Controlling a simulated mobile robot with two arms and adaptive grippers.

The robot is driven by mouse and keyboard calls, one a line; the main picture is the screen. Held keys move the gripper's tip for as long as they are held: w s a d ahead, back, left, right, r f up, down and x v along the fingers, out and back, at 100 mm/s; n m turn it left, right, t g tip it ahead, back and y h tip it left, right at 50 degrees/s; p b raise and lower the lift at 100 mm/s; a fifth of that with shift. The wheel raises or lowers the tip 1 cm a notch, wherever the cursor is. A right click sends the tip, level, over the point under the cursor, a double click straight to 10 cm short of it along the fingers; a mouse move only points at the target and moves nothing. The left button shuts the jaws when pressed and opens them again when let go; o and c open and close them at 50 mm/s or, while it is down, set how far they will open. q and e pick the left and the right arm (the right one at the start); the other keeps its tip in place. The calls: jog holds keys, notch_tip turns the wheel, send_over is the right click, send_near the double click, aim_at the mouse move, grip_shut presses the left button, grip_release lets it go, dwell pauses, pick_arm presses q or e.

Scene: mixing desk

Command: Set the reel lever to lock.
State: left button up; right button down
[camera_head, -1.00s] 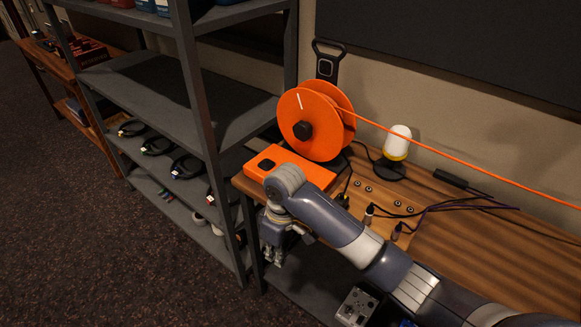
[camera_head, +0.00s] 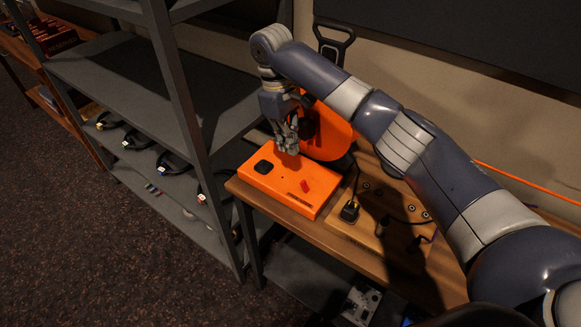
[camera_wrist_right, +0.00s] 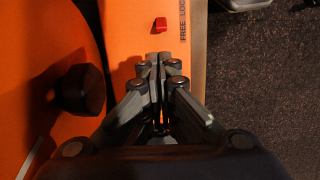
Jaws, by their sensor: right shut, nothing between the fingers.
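The orange reel box (camera_head: 262,186) lies on the desk with a small red lever (camera_head: 305,186) on its top. The lever also shows in the right wrist view (camera_wrist_right: 160,25), beside printed lettering that reads FREE and part of LOCK. I cannot tell which word it points to. My right gripper (camera_head: 290,150) is shut and empty. It is above the box, between the lever and the reel, pointing down. In the wrist view its fingertips (camera_wrist_right: 160,58) are just below the lever, apart from it. My left gripper is not in view.
The orange reel (camera_head: 325,135) with its black hub (camera_wrist_right: 80,90) stands close beside the gripper, partly hidden by my arm. A black plug and cable (camera_head: 350,210) lie to the right. Grey shelving (camera_head: 130,85) is at the left.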

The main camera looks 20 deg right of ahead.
jog(key=p, duration=0.2)
send_near(294, 182)
jog(key=f, duration=0.3)
jog(key=s+f, duration=0.1)
jog(key=f, duration=0.1)
jog(key=shift+d+f, duration=0.2)
jog(key=shift+d, duration=0.1)
jog(key=shift+f, duration=0.45)
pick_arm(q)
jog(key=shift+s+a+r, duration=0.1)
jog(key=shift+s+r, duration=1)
pick_arm(e)
jog(key=shift+w+f, duration=0.1)
